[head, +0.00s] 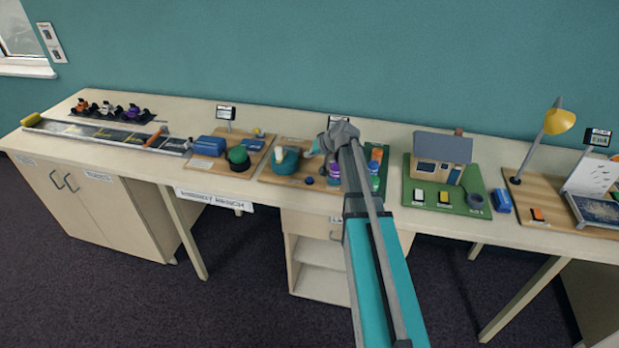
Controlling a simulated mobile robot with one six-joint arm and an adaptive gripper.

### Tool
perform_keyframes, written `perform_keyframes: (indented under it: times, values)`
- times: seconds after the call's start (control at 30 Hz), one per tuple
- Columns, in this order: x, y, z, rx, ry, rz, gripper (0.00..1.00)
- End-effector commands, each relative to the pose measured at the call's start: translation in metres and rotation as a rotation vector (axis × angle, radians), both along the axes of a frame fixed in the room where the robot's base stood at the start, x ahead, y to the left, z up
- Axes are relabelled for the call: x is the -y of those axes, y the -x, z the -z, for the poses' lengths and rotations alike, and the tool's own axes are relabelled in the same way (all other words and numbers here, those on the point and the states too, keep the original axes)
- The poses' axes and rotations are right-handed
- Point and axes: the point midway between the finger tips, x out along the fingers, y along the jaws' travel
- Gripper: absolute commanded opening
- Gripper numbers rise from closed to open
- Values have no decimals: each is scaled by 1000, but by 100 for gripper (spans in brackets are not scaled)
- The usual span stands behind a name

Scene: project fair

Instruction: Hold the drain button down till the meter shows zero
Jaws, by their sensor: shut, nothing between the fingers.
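I cannot tell for sure which control is the drain button. On the left wooden board (204,163) is a large green button (238,156) on a black base. On the middle board (281,169) are a teal device (285,158) and small dark blue knobs (309,180). A small meter (226,113) stands behind the left board, and another (339,119) is partly hidden behind my arm. Their readings are too small to make out. My gripper (317,147) is shut and empty, above the right part of the middle board. My arm hides part of that board.
Coloured bottles (374,174) stand close beside my arm. To the right are a model house (440,158) on a green board, a yellow lamp (559,121) and a blue box (502,200). Model cars (108,110) and a track (105,134) lie at the left.

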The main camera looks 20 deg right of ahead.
Motion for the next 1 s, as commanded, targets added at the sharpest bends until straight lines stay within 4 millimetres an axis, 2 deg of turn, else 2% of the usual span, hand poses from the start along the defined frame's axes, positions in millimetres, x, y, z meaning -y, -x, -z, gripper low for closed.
perform_keyframes:
  times: [0.1,0.57,1.0]
  values:
    - [6,-5,-3,14,-6,9,0]
    - [5,-5,-1,14,-7,9,0]
    - [5,-5,23,14,-7,9,0]
